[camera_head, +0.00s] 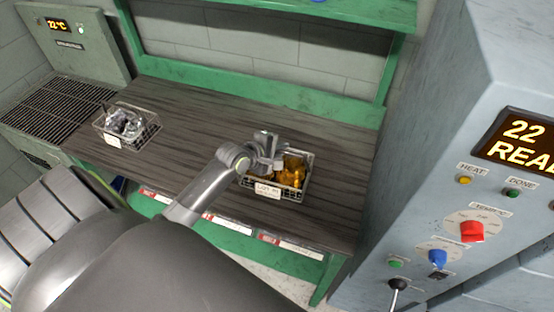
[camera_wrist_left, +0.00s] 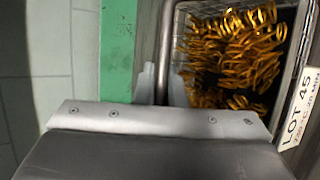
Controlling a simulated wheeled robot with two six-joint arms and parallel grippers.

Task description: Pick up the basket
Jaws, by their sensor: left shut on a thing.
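A wire basket (camera_head: 305,176) of gold springs (camera_head: 291,168) is on the right part of the dark wooden bench, with a white lot tag on its front. My left gripper (camera_head: 266,158) is at the basket's back-left side. In the left wrist view, the fingers (camera_wrist_left: 163,84) are shut on the rim of the basket (camera_wrist_left: 178,45), one on each side of the rim. The springs (camera_wrist_left: 235,50) lie inside, and the tag (camera_wrist_left: 298,112) reads LOT 45. I cannot tell whether the basket is clear of the bench. My right gripper is not in view.
Another wire basket (camera_head: 151,133) with silver springs stands on the left of the bench (camera_head: 195,125). A green frame (camera_head: 250,85) runs along the back. A grey machine (camera_head: 420,150) with knobs and a display rises at the right. A floor-like grate (camera_head: 50,110) is at far left.

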